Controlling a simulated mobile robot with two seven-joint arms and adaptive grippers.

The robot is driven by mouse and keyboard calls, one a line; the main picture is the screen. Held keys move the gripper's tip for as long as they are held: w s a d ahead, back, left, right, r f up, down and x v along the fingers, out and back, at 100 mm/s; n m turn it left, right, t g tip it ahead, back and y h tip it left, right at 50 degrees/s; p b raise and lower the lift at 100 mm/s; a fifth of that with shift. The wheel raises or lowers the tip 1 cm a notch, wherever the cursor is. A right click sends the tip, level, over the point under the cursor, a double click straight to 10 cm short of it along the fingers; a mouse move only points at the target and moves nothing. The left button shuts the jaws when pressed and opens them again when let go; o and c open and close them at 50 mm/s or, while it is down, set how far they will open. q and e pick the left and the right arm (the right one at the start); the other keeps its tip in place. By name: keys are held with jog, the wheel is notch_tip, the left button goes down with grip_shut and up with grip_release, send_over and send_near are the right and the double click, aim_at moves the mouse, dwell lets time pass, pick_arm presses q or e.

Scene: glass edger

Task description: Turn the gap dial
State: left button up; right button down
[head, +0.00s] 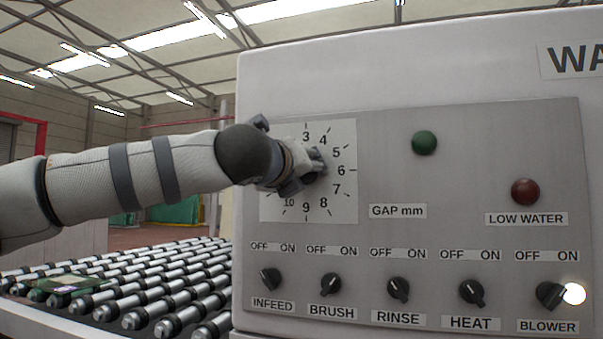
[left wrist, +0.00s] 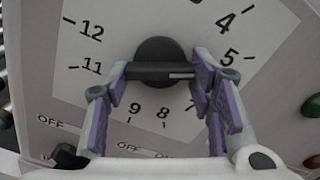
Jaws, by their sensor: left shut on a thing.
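The gap dial is a round black knob (left wrist: 157,49) with a raised bar, on a white numbered plate (head: 346,208) beside the "GAP mm" label. In the left wrist view, a white mark on the bar points right, toward a part of the scale between 5 and 7 hidden by a finger. My left gripper (head: 316,166) is at the dial, its purple-padded fingers (left wrist: 160,76) shut on the two ends of the bar. In the head view the gripper covers the knob and the plate's left part. My right gripper is not in view.
Below the dial is a row of several switches, including INFEED (head: 270,279), BRUSH (head: 330,284) and BLOWER (head: 549,295), with a bright white lamp (head: 574,293). A green lamp (head: 424,143) and a red lamp (head: 525,191) are at right. A roller conveyor (head: 150,290) lies at lower left.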

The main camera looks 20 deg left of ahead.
pick_arm(q)
jog(key=shift+n, duration=0.3)
dwell(0.4)
jog(key=o, duration=1.2)
jog(key=shift+c, duration=0.2)
jog(key=s, duration=1.2)
jog(key=shift+a, duration=0.2)
